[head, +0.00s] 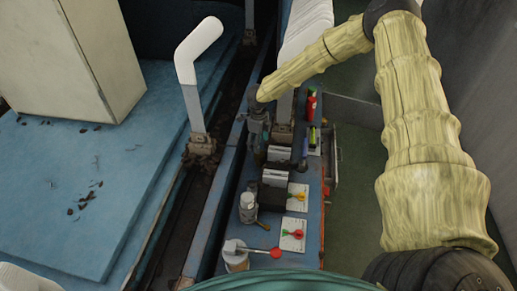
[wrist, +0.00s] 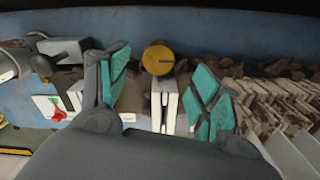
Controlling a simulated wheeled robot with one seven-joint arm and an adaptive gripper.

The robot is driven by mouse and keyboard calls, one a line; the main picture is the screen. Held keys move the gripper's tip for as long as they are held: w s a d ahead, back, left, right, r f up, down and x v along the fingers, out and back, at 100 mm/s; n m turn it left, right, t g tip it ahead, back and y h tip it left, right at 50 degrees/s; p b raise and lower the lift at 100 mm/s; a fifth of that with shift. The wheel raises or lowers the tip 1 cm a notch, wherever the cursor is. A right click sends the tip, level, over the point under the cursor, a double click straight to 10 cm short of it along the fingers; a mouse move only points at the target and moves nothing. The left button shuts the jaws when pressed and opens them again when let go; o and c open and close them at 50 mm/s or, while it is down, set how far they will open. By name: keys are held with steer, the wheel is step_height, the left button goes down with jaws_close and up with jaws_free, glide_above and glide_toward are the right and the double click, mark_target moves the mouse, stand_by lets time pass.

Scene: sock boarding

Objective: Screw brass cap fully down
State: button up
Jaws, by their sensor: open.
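The brass cap (wrist: 158,58) shows in the wrist view as a round yellow disc with a dark line across it. It lies between the fingertips of my gripper (wrist: 161,66), with a visible gap to each finger. My gripper is open, with green ribbed pads on both fingers, and holds nothing. In the head view my gripper (head: 258,128) points down over the blue bench at the end of the yellow-sleeved arm. I cannot pick out the cap in the head view. How far down the cap is screwed cannot be told.
White-faced blocks (wrist: 168,105) stand just below the cap in the wrist view. Pale slats (wrist: 275,100) lie to the right. A red knob on a plate (wrist: 57,110) is at left. In the head view, a white sock form (head: 197,52) and a bottle (head: 247,207) stand nearby.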

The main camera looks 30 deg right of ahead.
steer(key=shift+d+r, duration=0.1)
steer(key=shift+r, duration=2.55)
